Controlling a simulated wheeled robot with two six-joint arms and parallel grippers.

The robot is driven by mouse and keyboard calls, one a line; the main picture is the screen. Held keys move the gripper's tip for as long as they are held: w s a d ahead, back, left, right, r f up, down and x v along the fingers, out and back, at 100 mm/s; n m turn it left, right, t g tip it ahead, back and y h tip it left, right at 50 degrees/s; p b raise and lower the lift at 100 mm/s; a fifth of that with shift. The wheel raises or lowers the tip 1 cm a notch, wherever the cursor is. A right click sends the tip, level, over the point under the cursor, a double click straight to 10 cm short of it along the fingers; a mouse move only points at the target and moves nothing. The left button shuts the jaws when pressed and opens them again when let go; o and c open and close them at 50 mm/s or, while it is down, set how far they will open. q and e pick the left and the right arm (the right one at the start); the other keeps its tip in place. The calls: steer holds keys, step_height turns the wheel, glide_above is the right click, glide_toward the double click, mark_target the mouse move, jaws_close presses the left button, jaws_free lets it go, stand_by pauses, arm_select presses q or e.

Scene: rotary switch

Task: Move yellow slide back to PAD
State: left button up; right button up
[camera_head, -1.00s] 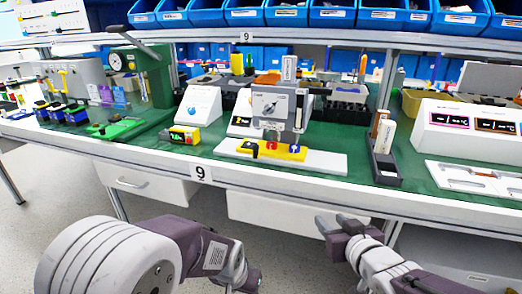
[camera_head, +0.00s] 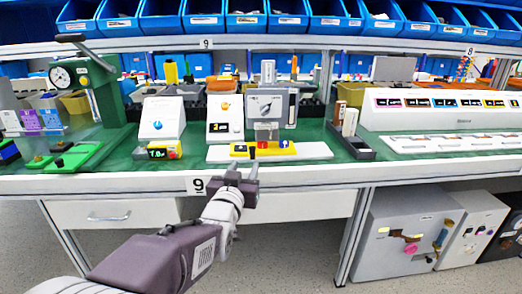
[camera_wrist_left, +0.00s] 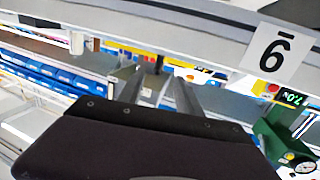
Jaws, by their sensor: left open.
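The yellow slide (camera_head: 275,149) is a flat yellow strip with a black knob and small blue and red marks. It lies on a white base plate (camera_head: 317,151) below the grey rotary switch unit (camera_head: 265,104). I cannot read a PAD label. My left gripper (camera_head: 246,167) is open and empty. Its fingers point at the slide's left part from the front, near the table edge. Whether they touch it is unclear. In the left wrist view the fingers (camera_wrist_left: 162,90) show below the yellow slide (camera_wrist_left: 140,51). My right gripper is not in view.
The table's front edge (camera_head: 300,178) lies close under my left gripper. Blue bins (camera_head: 290,16) line the shelf above.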

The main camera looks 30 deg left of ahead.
mark_target(252, 150)
arm_select(q)
steer(key=b+x, duration=0.1)
steer(key=x, duration=0.5)
steer(key=r+b+x, duration=0.1)
steer(key=x, duration=0.2)
steer(key=shift+w+r+b, duration=0.1)
steer(key=shift+b, duration=0.2)
steer(key=shift+w+a+r, duration=0.1)
steer(key=shift+w+a, duration=0.05)
steer(key=shift+w, duration=0.25)
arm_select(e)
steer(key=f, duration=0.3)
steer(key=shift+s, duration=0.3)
arm_select(q)
jaws_close()
